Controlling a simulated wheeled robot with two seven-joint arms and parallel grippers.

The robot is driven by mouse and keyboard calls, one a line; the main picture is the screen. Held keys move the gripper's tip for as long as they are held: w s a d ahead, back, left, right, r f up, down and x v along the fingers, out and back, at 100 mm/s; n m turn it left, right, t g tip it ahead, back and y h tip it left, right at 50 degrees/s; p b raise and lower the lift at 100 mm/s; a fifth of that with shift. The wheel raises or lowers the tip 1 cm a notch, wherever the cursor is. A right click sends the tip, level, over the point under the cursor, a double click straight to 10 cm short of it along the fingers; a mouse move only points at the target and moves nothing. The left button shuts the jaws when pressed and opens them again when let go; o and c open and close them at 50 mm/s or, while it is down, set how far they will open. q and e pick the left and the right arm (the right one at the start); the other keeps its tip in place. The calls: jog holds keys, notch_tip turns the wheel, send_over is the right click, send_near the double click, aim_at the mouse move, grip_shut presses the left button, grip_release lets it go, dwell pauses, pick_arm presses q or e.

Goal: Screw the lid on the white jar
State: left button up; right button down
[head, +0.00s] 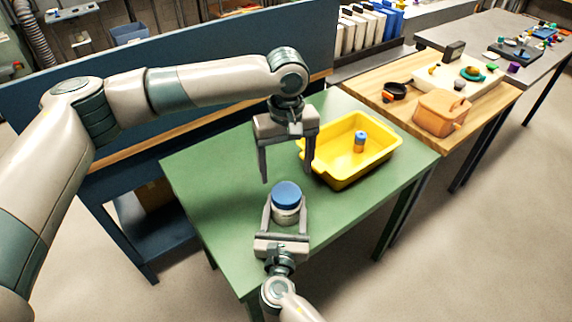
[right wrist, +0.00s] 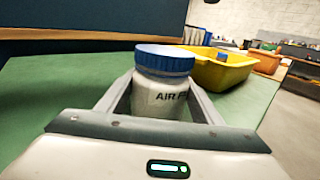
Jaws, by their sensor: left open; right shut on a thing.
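The white jar (head: 285,214) stands upright on the green table (head: 226,226). The blue lid (head: 286,193) sits on top of it; I cannot tell how tightly. In the right wrist view the jar (right wrist: 160,98) shows dark lettering, partly cut off by a finger, under the ribbed blue lid (right wrist: 165,59). My right gripper (head: 286,208) is shut on the jar's body from the front, one finger on each side. My left gripper (head: 287,176) is open and empty, pointing down above and just behind the lid, its fingers wide apart.
A yellow tray (head: 345,181) stands right of the jar with a small blue-topped container (head: 360,141) in it. A wooden table (head: 400,105) with an orange container (head: 440,112) is farther right. The green table's left side is clear.

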aim_at(286, 193)
pick_arm(q)
jog(key=n, duration=0.3)
jog(key=shift+r, duration=0.1)
dwell(0.4)
jog(key=shift+f, duration=4.05)
jog(key=shift+c, duration=0.5)
jog(key=c, duration=1)
